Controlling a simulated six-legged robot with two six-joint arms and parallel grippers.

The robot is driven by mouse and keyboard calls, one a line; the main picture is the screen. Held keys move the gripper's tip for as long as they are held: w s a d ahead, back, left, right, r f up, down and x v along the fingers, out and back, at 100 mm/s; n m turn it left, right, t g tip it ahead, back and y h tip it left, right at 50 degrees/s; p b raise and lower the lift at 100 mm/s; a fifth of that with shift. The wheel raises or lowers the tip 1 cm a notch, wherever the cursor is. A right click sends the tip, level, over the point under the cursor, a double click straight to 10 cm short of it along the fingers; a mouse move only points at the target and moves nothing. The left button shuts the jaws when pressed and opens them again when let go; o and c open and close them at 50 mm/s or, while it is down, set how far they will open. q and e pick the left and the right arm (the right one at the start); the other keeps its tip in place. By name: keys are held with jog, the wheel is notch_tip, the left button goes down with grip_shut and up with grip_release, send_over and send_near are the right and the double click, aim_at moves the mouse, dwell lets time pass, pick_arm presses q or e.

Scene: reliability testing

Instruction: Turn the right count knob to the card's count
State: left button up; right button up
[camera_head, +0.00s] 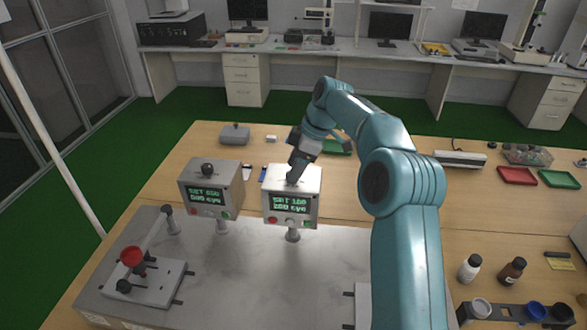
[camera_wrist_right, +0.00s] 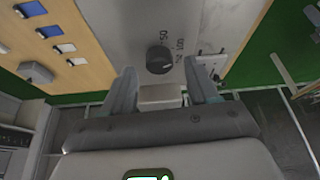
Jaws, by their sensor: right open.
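The right counter box (camera_head: 291,206) is a grey box with a green display that seems to read SET 100 over 000 cyc. My right gripper (camera_head: 294,176) is over its top, pointing down. In the right wrist view, the dark round count knob (camera_wrist_right: 158,60) sits on the box's pale top, beside marks including 50 and 100. The open fingers of my right gripper (camera_wrist_right: 162,88) show either side below the knob, apart from it in the picture. In the head view the gripper largely hides the knob. I cannot make out a card's count. My left gripper is out of view.
A similar left box (camera_head: 210,188) with a black knob (camera_head: 207,169) stands close by, its display seeming to read SET 050. A lever fixture with a red knob (camera_head: 131,256) is at front left. Bottles (camera_head: 469,268) and trays (camera_head: 517,176) are at right.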

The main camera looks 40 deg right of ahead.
jog(key=v, duration=0.6)
jog(key=shift+r, duration=0.1)
dwell(0.5)
